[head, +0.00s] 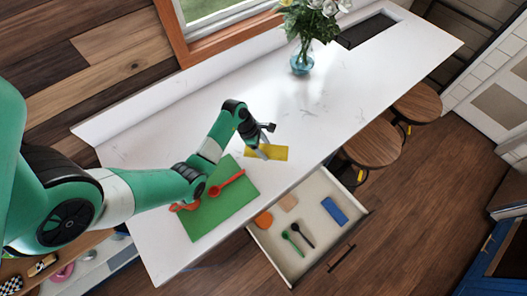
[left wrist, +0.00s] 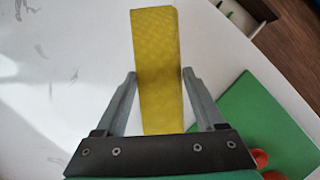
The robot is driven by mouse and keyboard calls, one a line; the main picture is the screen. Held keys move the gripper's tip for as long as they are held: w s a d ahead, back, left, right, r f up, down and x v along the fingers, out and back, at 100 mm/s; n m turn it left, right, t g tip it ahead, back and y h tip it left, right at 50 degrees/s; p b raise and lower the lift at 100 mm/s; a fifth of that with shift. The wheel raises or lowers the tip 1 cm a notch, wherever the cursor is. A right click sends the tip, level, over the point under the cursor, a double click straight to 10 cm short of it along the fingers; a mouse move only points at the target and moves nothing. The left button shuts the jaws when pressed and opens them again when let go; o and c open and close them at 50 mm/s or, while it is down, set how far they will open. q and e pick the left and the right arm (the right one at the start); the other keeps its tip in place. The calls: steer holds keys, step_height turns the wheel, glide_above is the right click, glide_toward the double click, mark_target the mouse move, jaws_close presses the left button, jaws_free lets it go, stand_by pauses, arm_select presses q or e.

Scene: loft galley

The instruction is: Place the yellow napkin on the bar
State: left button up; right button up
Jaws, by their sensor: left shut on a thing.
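The yellow napkin (head: 274,153) shows as a small flat rectangle over the white bar (head: 340,100), near its front edge. My left gripper (head: 262,152) is shut on the napkin at one end. In the left wrist view the napkin (left wrist: 157,45) runs lengthwise between the two fingertips of the gripper (left wrist: 160,77), with its far part sticking out beyond them. I cannot tell whether the napkin touches the bar top or is just above it. My right gripper is in neither view.
A green mat (head: 230,211) with a red spoon (head: 228,183) lies left of the napkin. An open drawer (head: 328,220) below the front edge holds spoons and a blue block (head: 334,211). A flower vase (head: 302,60) stands farther back. Stools (head: 372,145) stand in front.

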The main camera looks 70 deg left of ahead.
mark_target(265, 150)
arm_select(q)
steer(key=shift+w+a+f+b, duration=0.15)
steer(key=shift+w+a+f, duration=0.05)
steer(key=shift+a+f, duration=0.3)
steer(key=shift+w+a+f+b, duration=0.2)
steer(key=shift+a+f, duration=0.15)
steer(key=shift+f, duration=1.65)
steer(key=shift+d+f, duration=0.1)
steer(key=o, duration=1.3)
steer(key=shift+r, duration=0.2)
steer(key=p+v, duration=0.2)
steer(key=v, duration=1)
